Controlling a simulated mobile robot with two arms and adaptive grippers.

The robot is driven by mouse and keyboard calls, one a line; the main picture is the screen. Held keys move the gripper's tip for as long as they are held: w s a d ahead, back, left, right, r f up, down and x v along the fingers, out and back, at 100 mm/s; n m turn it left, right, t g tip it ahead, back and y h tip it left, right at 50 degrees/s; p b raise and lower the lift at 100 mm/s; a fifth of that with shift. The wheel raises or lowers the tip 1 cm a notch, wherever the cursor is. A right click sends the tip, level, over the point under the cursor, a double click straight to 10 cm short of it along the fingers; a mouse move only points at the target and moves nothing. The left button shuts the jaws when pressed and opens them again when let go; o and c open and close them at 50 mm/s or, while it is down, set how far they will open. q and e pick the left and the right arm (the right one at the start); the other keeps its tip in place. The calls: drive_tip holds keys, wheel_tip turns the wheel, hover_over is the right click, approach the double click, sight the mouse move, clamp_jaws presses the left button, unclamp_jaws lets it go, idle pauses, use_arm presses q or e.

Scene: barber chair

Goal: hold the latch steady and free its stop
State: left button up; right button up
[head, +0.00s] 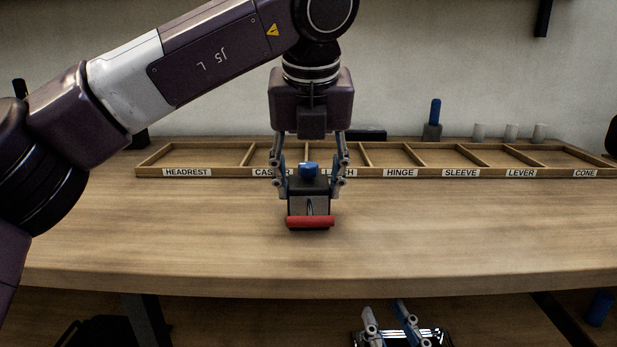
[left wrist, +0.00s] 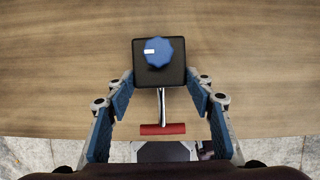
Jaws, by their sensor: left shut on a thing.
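The latch (head: 298,204) is a dark block on the table, with a blue knob (head: 309,170) on top and a lever ending in a red bar (head: 310,222) facing me. In the left wrist view the blue knob (left wrist: 159,52) has a white mark pointing left, and the red bar (left wrist: 162,129) sits on a metal rod. My left gripper (head: 310,185) points down and is shut on the latch block, one finger on each side. My right gripper (head: 385,310) is low at the bottom of the head view, apart from the latch, its fingers spread and empty. Which part is the stop is unclear.
A wooden tray (head: 220,172) with labelled compartments runs along the back of the table behind the latch. Behind it stand a blue-handled item (head: 434,120) and several pale cylinders (head: 511,132). The table (head: 160,230) is clear to both sides of the latch.

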drive_tip(key=s+a+r+n+g+y, duration=0.2)
drive_tip(key=a+n+g+y, duration=0.7)
drive_tip(key=a+g, duration=0.1)
drive_tip(key=s+d+r+n+g+h, duration=0.1)
drive_tip(key=s+d+r+n+g, duration=0.3)
drive_tip(key=s+r+n, duration=0.3)
wheel_tip(320, 180, up, 4)
drive_tip(key=w+d+n+t, duration=0.1)
drive_tip(key=w, duration=0.2)
drive_tip(key=m+t, duration=0.5)
drive_tip(key=m, duration=0.4)
approach(315, 169)
drive_tip(key=shift+s+d, duration=0.25)
drive_tip(key=shift+s, duration=0.3)
drive_tip(key=shift+s+d, duration=0.25)
drive_tip(key=shift+s, duration=0.25)
drive_tip(key=shift+w+a+r+m+t, duration=0.1)
drive_tip(key=shift+w+a+m+t, duration=0.15)
drive_tip(key=shift+m, duration=0.25)
drive_tip(key=shift+w+a+m+t+h, duration=0.25)
drive_tip(key=shift+w+a+m+h, duration=0.15)
drive_tip(key=shift+w+m, duration=0.1)
drive_tip(key=x, duration=1.1)
drive_tip(key=shift+w+a+f, duration=0.2)
drive_tip(key=shift+w+a, duration=0.1)
